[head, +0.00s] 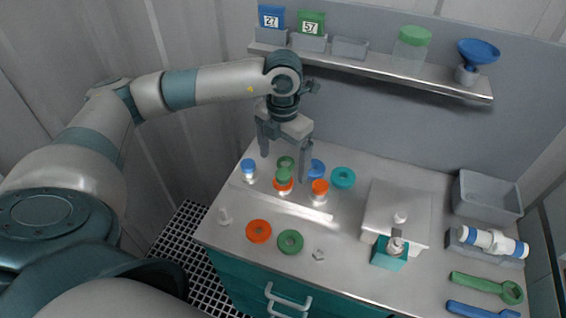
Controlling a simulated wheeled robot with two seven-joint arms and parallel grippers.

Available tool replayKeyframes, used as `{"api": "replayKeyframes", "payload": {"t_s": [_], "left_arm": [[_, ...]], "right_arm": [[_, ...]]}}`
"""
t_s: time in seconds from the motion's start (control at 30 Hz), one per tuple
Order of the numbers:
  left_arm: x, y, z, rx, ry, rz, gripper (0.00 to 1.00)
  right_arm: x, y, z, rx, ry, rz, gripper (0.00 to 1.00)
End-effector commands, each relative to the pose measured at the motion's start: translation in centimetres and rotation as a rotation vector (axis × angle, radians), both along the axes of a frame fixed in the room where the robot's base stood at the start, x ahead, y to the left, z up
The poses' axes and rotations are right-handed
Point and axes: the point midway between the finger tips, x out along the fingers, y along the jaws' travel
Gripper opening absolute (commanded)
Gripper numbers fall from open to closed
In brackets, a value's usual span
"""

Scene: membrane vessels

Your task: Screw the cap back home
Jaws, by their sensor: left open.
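Several small capped vessels stand in a row on a pale strip (262,195) on the bench: a blue-capped vessel (248,169) at left, a middle vessel (284,184) with a green top above an orange band, and an orange-capped vessel (320,190) at right. A green round piece (286,162) shows just behind the middle one. My left gripper (285,163) points down above the row, open, its fingers on either side of the middle vessel in the picture. I see nothing held between them. I cannot tell whether any cap is loose. My right gripper is out of view.
A blue ring (316,168) and a teal ring (343,177) lie behind; an orange ring (258,231), green ring (290,241) and nut (318,254) lie in front. A shelf (375,70) runs behind.

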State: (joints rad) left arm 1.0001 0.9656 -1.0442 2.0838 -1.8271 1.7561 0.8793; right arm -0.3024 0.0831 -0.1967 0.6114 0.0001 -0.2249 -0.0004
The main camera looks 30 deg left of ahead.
Motion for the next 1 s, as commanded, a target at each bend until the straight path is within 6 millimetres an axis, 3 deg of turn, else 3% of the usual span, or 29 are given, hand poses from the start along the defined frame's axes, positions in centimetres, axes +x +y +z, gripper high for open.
{"api": "replayKeyframes", "payload": {"t_s": [0.03,0.3,0.7,0.8,1.0], "left_arm": [[-0.1,0.0,0.5,0.0,0.004,0.052,0.89],[-0.1,0.0,0.5,0.001,0.002,0.353,0.89],[-0.1,0.0,0.3,0.001,0.002,0.683,0.89],[-0.1,0.0,-1.4,0.001,0.001,0.685,0.89],[0.0,0.0,-2.8,0.0,0.0,0.683,0.89]], "right_arm": [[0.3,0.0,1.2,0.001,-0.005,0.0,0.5],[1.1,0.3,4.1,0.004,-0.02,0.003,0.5],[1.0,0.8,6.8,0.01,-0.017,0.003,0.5],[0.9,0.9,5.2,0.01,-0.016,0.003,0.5],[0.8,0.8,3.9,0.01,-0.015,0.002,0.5]]}}
